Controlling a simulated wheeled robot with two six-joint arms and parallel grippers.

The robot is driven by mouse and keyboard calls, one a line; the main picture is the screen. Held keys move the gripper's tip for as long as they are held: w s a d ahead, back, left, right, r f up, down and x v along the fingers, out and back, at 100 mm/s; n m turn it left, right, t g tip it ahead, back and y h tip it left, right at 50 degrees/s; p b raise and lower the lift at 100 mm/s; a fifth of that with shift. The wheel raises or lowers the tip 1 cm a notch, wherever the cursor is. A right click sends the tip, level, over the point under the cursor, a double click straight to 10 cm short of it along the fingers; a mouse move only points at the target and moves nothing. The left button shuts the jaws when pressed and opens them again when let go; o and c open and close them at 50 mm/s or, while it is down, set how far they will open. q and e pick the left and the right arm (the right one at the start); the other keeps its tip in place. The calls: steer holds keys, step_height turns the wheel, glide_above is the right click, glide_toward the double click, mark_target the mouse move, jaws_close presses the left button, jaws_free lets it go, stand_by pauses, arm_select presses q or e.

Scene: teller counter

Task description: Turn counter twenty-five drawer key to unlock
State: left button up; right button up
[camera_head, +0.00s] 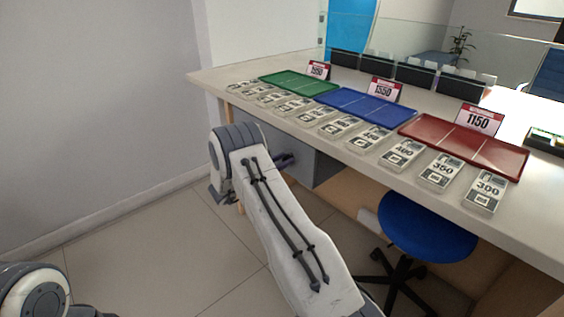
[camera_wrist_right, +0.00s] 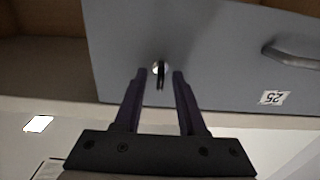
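The grey drawer front (camera_wrist_right: 215,50) fills the right wrist view, which is upside down, with a "25" label (camera_wrist_right: 272,97) and a bar handle (camera_wrist_right: 290,55). A round silver lock (camera_wrist_right: 160,67) with a dark, thin key (camera_wrist_right: 160,83) in it sits near the drawer's edge. My right gripper (camera_wrist_right: 159,74) is open, its two fingers on either side of the key with a gap to each. In the head view my right gripper (camera_head: 287,160) is at the grey drawer unit (camera_head: 326,170) under the counter, partly hidden by my arm. My left gripper is not in view.
The counter (camera_head: 222,75) carries green (camera_head: 285,78), blue (camera_head: 335,98) and red (camera_head: 430,128) trays with price cards and several banknote stacks (camera_head: 440,172). A blue stool (camera_head: 428,232) stands to the right of my right arm. Floor is clear to the left.

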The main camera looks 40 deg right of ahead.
jaws_close()
steer(key=shift+m, duration=0.3)
steer(key=shift+s+f+m+b, duration=0.15)
steer(key=shift+m+b, duration=2.7)
steer(key=shift+m, duration=1.5)
steer(key=shift+s+f+m+b, duration=0.1)
steer(key=shift+m+b, duration=2.75)
steer(key=shift+m, duration=1.5)
